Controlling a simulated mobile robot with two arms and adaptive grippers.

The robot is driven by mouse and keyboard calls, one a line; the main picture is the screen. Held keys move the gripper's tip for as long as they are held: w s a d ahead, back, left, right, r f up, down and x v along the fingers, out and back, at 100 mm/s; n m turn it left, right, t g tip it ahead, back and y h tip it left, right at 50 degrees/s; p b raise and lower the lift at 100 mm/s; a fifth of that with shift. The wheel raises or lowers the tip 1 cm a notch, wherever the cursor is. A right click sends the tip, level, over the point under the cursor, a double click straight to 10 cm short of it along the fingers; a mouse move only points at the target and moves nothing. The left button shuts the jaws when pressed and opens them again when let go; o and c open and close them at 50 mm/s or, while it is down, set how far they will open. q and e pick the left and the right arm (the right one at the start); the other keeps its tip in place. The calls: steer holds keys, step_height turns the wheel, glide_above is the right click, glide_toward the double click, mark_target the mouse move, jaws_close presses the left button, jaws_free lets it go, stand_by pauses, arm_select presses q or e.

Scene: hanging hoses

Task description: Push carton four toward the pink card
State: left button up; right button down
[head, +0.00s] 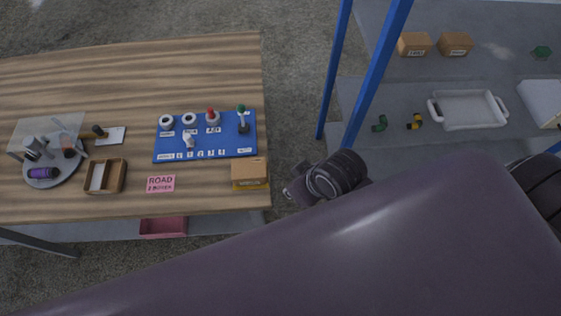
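A brown carton (249,168) stands at the right end of the wooden table, near the front corner. Its front has a yellowish band, and I cannot read a number on it. The pink card (160,183) lies to its left near the front edge, with dark lettering that starts "ROAD". A gripper, which looks like my right one (291,191), is just right of the carton, past the table's edge, with a visible gap. It points left; its fingers are small and partly hidden, so I cannot tell if they are open. My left gripper is not in view.
A wooden tray (122,178) stands left of the card. A blue board (247,149) with several small items lies behind. A blue shelf post (371,82) rises right of the table; the shelf holds two cartons (414,44) and a white tray (470,127). Bare table separates card and carton.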

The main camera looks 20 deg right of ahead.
mark_target(228, 177)
steer(key=w+a+r+n+g+y, duration=0.2)
steer(key=w+a+r+n, duration=0.2)
steer(key=a+r+n, duration=0.45)
steer(key=w+d+r+n+g+h, duration=0.2)
steer(key=d+h, duration=0.2)
steer(key=d, duration=0.6)
arm_select(q)
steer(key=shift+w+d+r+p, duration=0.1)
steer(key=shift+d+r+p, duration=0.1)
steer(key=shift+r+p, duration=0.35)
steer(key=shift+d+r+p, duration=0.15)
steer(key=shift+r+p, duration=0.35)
steer(key=shift+p, duration=0.05)
arm_select(e)
steer(key=w+a+f, duration=0.1)
steer(key=a+f, duration=0.3)
steer(key=f, duration=0.6)
steer(key=shift+w, duration=0.15)
steer(key=w+a, duration=0.1)
steer(key=a, duration=0.3)
steer(key=w+a+p, duration=0.1)
steer(key=a, duration=0.3)
steer(key=w+a+p, duration=0.1)
steer(key=a, duration=0.3)
steer(key=shift+w, duration=0.2)
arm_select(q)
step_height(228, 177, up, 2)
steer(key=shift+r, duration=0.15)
arm_select(e)
steer(key=shift+d, duration=0.1)
